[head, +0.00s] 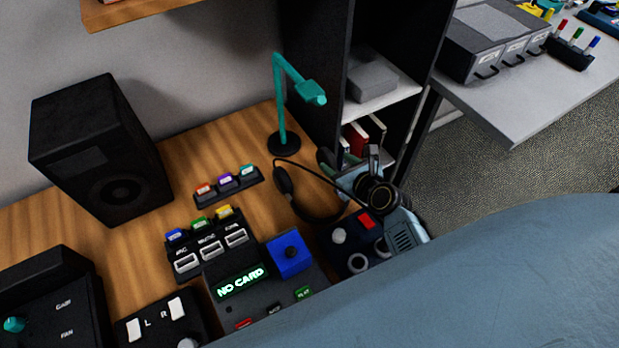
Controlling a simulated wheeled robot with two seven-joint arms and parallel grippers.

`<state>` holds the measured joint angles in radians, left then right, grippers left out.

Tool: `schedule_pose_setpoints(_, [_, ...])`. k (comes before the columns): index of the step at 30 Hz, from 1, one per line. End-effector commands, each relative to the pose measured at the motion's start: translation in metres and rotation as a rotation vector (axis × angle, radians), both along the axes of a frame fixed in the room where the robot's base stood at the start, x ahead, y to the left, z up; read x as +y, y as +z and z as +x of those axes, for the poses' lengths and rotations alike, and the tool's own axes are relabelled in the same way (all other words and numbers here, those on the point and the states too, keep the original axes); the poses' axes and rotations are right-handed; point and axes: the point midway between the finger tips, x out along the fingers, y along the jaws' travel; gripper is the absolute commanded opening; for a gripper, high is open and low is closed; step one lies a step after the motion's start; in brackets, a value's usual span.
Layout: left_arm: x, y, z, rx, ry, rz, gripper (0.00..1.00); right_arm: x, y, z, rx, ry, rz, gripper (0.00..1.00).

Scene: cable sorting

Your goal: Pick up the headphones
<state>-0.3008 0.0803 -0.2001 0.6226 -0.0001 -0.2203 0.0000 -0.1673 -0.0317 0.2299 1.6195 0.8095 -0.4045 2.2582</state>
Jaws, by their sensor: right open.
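The black headphones (309,216) lie on the wooden desk near its right end, below the lamp. One ear cup is at the left of the curved band. A round black part at the right, seemingly the other cup, is beside my gripper and partly covered. My right gripper (350,162) is open, its fingers pointing away at the right side of the headphones. I cannot tell whether it touches them. My left gripper is not in view.
A teal lamp (281,105) stands behind the headphones, beside a dark shelf unit (315,70). A black speaker (100,150) stands left. Bare desk lies between speaker and lamp.

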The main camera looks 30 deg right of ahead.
Motion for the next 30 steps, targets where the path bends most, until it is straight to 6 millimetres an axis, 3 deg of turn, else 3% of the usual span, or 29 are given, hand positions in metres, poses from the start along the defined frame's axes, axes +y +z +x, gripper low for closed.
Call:
schedule_pose_setpoints(6, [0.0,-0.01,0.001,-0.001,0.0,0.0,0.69,0.004,-0.012,0.029,-0.001,0.001,0.001,0.53])
schedule_pose_setpoints(15, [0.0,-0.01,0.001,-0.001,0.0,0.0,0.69,0.004,-0.013,0.032,0.0,0.0,0.001,0.51])
schedule_pose_setpoints(27, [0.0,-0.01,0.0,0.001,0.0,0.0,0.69,0.004,-0.013,0.032,0.0,0.0,0.001,0.0])
schedule_pose_setpoints(30, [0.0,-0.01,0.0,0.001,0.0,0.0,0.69,0.004,-0.012,0.032,-0.002,-0.001,0.002,0.0])
